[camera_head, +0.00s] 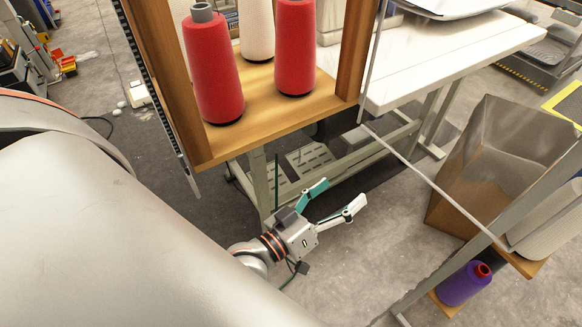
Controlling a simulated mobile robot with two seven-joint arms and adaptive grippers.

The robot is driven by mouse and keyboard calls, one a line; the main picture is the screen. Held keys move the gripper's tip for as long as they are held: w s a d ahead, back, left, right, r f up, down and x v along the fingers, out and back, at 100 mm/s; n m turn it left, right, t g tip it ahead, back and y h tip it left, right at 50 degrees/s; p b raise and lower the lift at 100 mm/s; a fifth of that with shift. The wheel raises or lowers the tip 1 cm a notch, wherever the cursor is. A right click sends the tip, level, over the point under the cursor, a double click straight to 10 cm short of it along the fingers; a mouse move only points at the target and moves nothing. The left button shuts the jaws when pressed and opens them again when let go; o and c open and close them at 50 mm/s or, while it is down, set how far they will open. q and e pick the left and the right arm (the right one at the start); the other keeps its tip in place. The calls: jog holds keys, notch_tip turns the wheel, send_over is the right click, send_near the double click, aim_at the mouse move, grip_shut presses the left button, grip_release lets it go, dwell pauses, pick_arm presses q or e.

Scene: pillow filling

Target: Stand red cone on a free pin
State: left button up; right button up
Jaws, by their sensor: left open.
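Two red cones stand upright on a wooden shelf at the top: a left red cone (213,70) with a grey tip, and a right red cone (295,48). A cream cone (257,28) stands behind and between them. No bare pin shows clearly. My left gripper (338,196) is open and empty, below the shelf and to its right, with its fingers spread toward the right. It is apart from the cones. My right gripper is not in view.
The wooden shelf (262,112) has side posts. A white table (450,52) stands behind. A thin grey bar crosses diagonally at right. A purple cone (463,284) stands on a low wooden board at bottom right. A large bin (512,150) stands at right.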

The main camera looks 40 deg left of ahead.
pick_arm(q)
jog(key=s+a+f+m+g, duration=0.1)
jog(key=s+f+m+g, duration=0.1)
jog(key=f, duration=0.5)
jog(key=s+a+f+m+g+y, duration=0.1)
jog(key=s+a+f+m+g, duration=0.1)
jog(key=s+f, duration=0.3)
jog(key=s+a+f+m+g+y, duration=0.1)
jog(key=s+f+m+g, duration=0.2)
jog(key=f, duration=0.7)
jog(key=shift+s+a, duration=0.4)
jog(key=shift+s, duration=0.3)
jog(key=shift+r, duration=0.1)
